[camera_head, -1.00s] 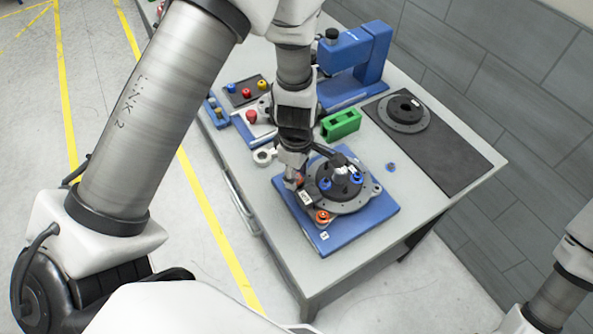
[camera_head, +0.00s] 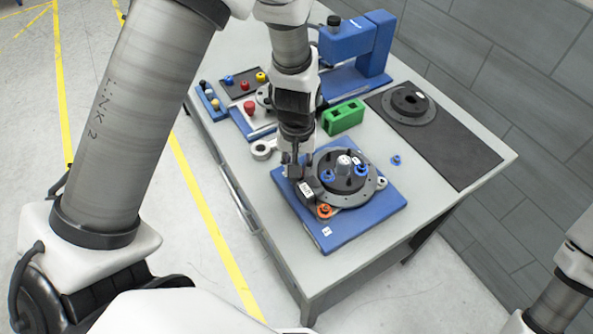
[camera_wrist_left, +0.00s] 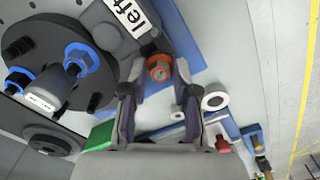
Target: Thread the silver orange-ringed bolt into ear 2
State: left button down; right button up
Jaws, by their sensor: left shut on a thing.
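My left gripper (camera_head: 295,172) is at the near-left edge of the round dark chassis (camera_head: 366,194) on the blue fixture plate (camera_head: 385,208). In the left wrist view its fingers are closed around the silver orange-ringed bolt (camera_wrist_left: 159,67), seen from its head end. The bolt is beside the block labelled "left" (camera_wrist_left: 128,15). The fingers hide the bolt in the head view. I cannot tell whether its tip is in an ear. Another orange-ringed bolt (camera_head: 324,211) sits in the chassis's front ear. My right gripper is out of view.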

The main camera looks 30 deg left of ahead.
pick_arm(q)
jog(key=shift+s+f+m, duration=0.15)
jog(key=shift+s+m, duration=0.05)
jog(key=shift+m, duration=0.6)
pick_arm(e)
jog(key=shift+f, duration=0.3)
